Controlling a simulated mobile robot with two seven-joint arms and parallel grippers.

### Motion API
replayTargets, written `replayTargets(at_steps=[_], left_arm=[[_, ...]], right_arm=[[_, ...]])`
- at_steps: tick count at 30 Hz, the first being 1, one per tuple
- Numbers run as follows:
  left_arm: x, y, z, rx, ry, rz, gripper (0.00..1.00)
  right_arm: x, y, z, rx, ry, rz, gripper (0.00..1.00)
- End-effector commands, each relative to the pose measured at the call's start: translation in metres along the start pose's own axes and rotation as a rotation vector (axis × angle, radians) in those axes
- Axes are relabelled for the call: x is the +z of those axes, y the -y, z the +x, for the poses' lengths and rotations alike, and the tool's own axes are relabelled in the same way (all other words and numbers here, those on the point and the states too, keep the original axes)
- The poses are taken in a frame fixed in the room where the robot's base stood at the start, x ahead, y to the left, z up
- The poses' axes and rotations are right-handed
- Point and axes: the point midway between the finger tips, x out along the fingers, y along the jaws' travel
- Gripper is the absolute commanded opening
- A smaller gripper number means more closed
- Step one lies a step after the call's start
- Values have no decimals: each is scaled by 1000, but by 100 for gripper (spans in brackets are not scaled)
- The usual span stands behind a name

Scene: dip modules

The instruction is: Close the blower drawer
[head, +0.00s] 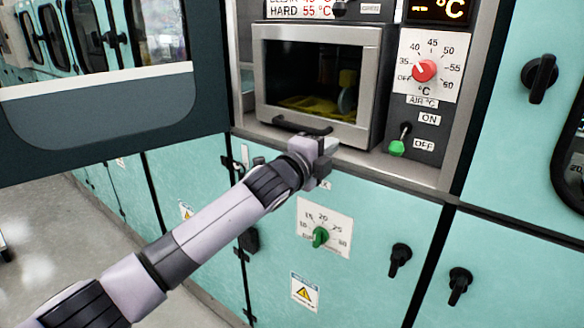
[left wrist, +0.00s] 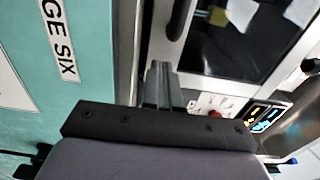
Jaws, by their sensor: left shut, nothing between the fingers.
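The blower drawer has a steel-framed window front (head: 372,38) set in the upper panel of the teal machine, with a yellow item behind the glass. Its dark right side shows, so the front seems to stand out from the panel; how far I cannot tell. A black bar handle (head: 302,125) runs along its lower edge. My left gripper (head: 328,143) is shut and empty, just below and in front of the handle's right end. In the left wrist view the closed fingers (left wrist: 162,82) point toward the steel frame, near the black handle (left wrist: 181,20). Contact cannot be told. My right gripper is out of view.
A dark panel with a window (head: 100,110) stands out at the left, close to the drawer. A green knob (head: 320,237) and black latches (head: 400,258) are below.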

Motion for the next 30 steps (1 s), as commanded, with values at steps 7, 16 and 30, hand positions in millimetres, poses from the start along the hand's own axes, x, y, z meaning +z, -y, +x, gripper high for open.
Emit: replayTargets(at_steps=[7, 16, 30], left_arm=[[0, -2, -26, 0, -1, 0, 0], [0, -3, -59, 1, -1, 0, 0], [0, -3, -99, 3, 0, -2, 0]], right_arm=[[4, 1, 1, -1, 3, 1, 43], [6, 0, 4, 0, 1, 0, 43], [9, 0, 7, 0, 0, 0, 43]])
